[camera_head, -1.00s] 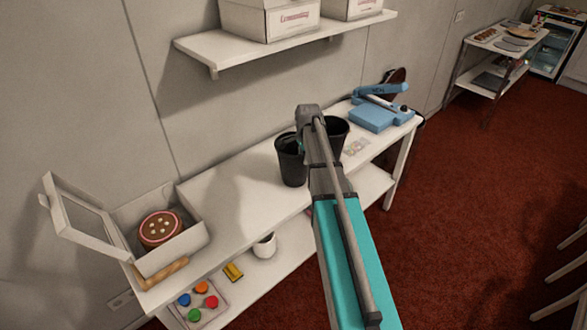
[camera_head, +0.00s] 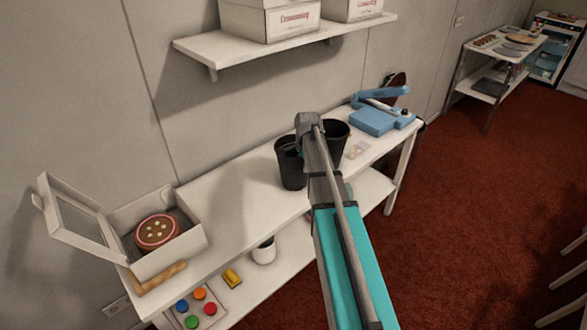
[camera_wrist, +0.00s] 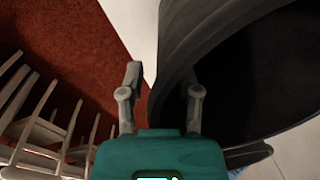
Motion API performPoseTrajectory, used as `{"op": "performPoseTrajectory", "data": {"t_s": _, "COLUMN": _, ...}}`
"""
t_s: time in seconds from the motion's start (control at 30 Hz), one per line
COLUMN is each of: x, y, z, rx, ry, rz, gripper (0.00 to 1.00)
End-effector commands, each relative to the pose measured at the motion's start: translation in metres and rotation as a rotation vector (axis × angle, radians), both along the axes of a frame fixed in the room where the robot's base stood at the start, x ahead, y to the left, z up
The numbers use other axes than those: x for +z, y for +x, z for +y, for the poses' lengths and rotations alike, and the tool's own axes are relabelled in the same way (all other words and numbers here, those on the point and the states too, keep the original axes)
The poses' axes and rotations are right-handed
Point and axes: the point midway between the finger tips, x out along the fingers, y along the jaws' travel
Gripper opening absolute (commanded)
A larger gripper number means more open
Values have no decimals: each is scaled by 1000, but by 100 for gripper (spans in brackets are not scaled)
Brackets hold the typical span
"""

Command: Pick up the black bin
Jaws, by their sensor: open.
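Two black bins stand upright on the white table in the head view, the left bin (camera_head: 290,168) and the right bin (camera_head: 340,132). My arm passes in front of them and partly hides both. In the wrist view a black bin (camera_wrist: 225,45) fills the upper right, seen close up with its dark opening; I cannot tell which of the two it is. My gripper (camera_wrist: 164,84) is open at this bin's rim. Its right finger overlaps the bin and its left finger is outside it. I cannot tell whether either finger touches the wall.
The white table (camera_head: 232,198) also holds an open box (camera_head: 186,243) with a cake at left and a blue device (camera_head: 371,120) at right. A white shelf (camera_head: 285,40) hangs above. A white cup (camera_head: 264,252) is on the lower shelf. Red floor lies open at right.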

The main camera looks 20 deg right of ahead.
Motion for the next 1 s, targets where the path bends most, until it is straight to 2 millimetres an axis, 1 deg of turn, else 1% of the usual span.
{"op": "performPoseTrajectory", "data": {"t_s": 0.03, "x": 0, "y": 0, "z": 0, "rx": 0, "ry": 0, "rz": 0, "gripper": 44}}
{"op": "performPoseTrajectory", "data": {"t_s": 0.07, "x": 0, "y": 0, "z": 0, "rx": 0, "ry": 0, "rz": 0, "gripper": 40}}
{"op": "performPoseTrajectory", "data": {"t_s": 0.2, "x": 0, "y": 0, "z": 0, "rx": 0, "ry": 0, "rz": 0, "gripper": 14}}
{"op": "performPoseTrajectory", "data": {"t_s": 0.27, "x": 0, "y": 0, "z": 0, "rx": 0, "ry": 0, "rz": 0, "gripper": 3}}
{"op": "performPoseTrajectory", "data": {"t_s": 0.3, "x": 0, "y": 0, "z": 0, "rx": 0, "ry": 0, "rz": 0, "gripper": 0}}
{"op": "performPoseTrajectory", "data": {"t_s": 0.8, "x": 0, "y": 0, "z": 0, "rx": -1, "ry": 0, "rz": 0, "gripper": 0}}
{"op": "performPoseTrajectory", "data": {"t_s": 1.0, "x": 3, "y": 0, "z": -1, "rx": -1, "ry": 0, "rz": 0, "gripper": 0}}
